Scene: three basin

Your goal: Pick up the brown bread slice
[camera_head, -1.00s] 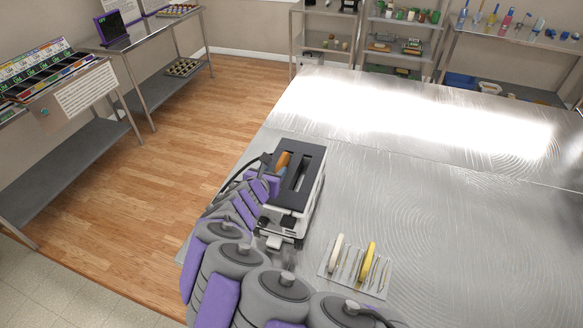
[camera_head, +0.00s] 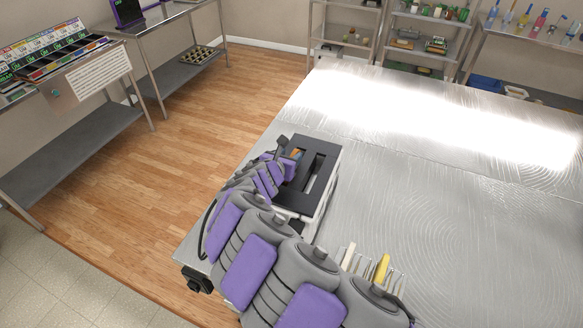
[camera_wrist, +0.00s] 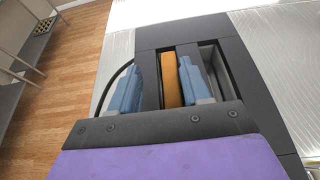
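The brown bread slice (camera_wrist: 171,80) stands in the left slot of a black-topped toaster (camera_wrist: 155,35). In the head view, only a small orange-brown piece of the slice (camera_head: 297,152) shows beside my gripper (camera_head: 287,152), on the toaster (camera_head: 318,158). In the wrist view, the blue-grey fingers of my gripper (camera_wrist: 161,82) are on either side of the slice. The right finger is close against it; I cannot tell if they touch. A dark gap lies between the left finger and the slice. My gripper is open. The lower part of the slice is hidden.
The toaster stands near the left edge of a metal table (camera_head: 440,190). The toaster's right slot looks empty. A rack (camera_head: 365,272) with a white and a yellow piece is partly hidden behind my arm. The table is clear to the right and back.

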